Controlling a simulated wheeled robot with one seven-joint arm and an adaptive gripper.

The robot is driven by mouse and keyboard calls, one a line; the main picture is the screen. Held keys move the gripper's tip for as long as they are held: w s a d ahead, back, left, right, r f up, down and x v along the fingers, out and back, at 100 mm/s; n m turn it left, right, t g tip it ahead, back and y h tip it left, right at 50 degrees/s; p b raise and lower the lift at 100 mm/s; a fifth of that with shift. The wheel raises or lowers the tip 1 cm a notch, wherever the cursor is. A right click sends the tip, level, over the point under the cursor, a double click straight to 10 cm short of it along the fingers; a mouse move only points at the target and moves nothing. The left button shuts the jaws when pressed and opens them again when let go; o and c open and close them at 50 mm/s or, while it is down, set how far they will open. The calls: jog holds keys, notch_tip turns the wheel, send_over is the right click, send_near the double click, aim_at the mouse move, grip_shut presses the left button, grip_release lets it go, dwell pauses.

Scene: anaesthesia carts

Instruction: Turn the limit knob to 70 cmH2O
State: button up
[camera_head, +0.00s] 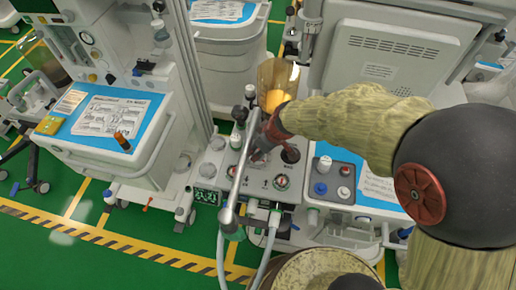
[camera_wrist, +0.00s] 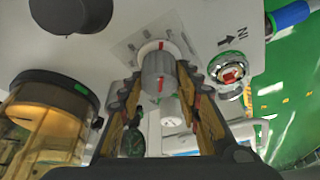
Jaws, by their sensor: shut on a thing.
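The limit knob (camera_wrist: 154,68) is a grey ribbed cylinder with a red mark on its side, set on the pale panel in the wrist view. A printed scale surrounds its base, but its figures are too small to read. My gripper (camera_wrist: 160,84) has one finger on each side of the knob and is shut on it. In the head view my gripper (camera_head: 261,149) reaches down to the top of the middle machine's panel (camera_head: 232,160). It hides the knob there.
In the wrist view, an amber canister (camera_wrist: 40,115) and a black round cap (camera_wrist: 70,10) are on the left. A red-centred port (camera_wrist: 231,73) beside an IN arrow is on the right. In the head view, a metal tube (camera_head: 238,175) rises close left of my gripper.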

jog(key=o, duration=1.2)
jog(key=shift+c, duration=0.2)
jog(key=v, duration=1.2)
